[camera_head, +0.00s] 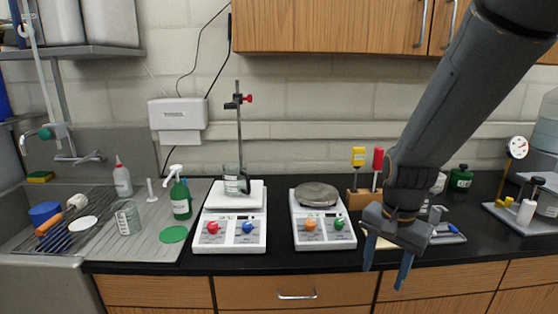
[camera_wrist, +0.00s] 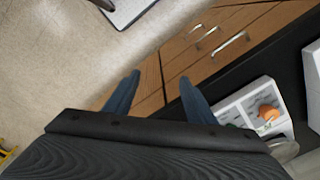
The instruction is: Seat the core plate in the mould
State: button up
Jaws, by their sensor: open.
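My gripper (camera_head: 386,274) is open, with its two blue fingers pointing down over the front edge of the black counter. In the wrist view its fingers (camera_wrist: 160,80) are apart, with nothing between them. Neither a core plate nor a mould can be made out with certainty in either view. A pale flat piece (camera_head: 382,242) lies on the counter just behind the gripper, partly hidden by it. A tray with grey and blue items (camera_head: 447,236) lies to the right of the gripper, partly covered by my arm.
A hotplate (camera_head: 322,222) and a stirrer with a beaker (camera_head: 230,225) stand left of the gripper. A wooden block with yellow and red-handled tools (camera_head: 359,198) stands behind. A dial gauge stand (camera_head: 517,215) is at right. The sink with its rack (camera_head: 70,225) is far left.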

jog(key=s+a+f+n+b, duration=0.2)
jog(key=s+a+f+n, duration=0.2)
jog(key=n, duration=0.5)
jog(key=shift+s+f, duration=0.45)
jog(key=shift+s, duration=0.55)
